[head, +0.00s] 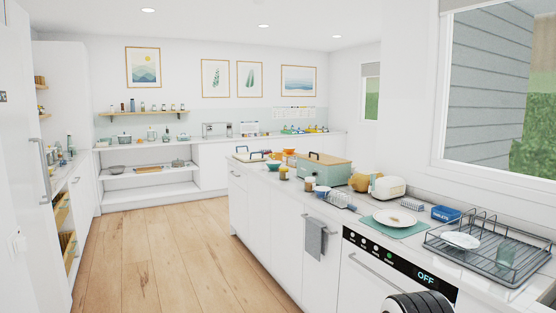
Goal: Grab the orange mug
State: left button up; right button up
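A yellow-orange rounded vessel (359,182) stands on the counter at right of centre, between a teal box with a wooden lid and a white appliance. It may be the orange mug, but it is too small to tell. Smaller orange items (289,152) sit farther back on the same counter, and I cannot make out their shape. A small yellow jar or cup (283,173) stands near the counter's front edge. Neither of my grippers shows. Only a dark ribbed part of my arm shows at the bottom edge, well short of these items.
The teal box (325,174) and white appliance (388,188) crowd the counter (345,213). A plate (394,217) on a green mat, a blue box (445,213) and a wire dish rack (505,262) stand nearer. A grey towel (315,238) hangs in front. The wooden floor (165,255) at left is clear.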

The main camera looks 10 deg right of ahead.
aim_at(279, 155)
jog(key=i+j+u, duration=0.15)
jog(key=i, duration=0.65)
jog(key=i+u, duration=0.15)
jog(key=i, duration=0.7)
jog(key=i+u, duration=0.1)
jog(key=i, duration=0.7)
jog(key=i+l+u, duration=0.15)
jog(key=i, duration=0.7)
jog(key=i+z, duration=0.25)
jog(key=i, duration=0.35)
jog(key=i+j+z, duration=0.2)
jog(key=i, duration=0.35)
jog(key=i+j+z, duration=0.1)
jog(key=i+z, duration=0.15)
jog(key=i, duration=0.3)
jog(key=i+j+z, duration=0.2)
jog(key=i+j, duration=0.15)
jog(key=i, duration=0.2)
jog(key=i+j+z, duration=0.25)
jog(key=i+j, duration=0.15)
jog(key=i, duration=0.15)
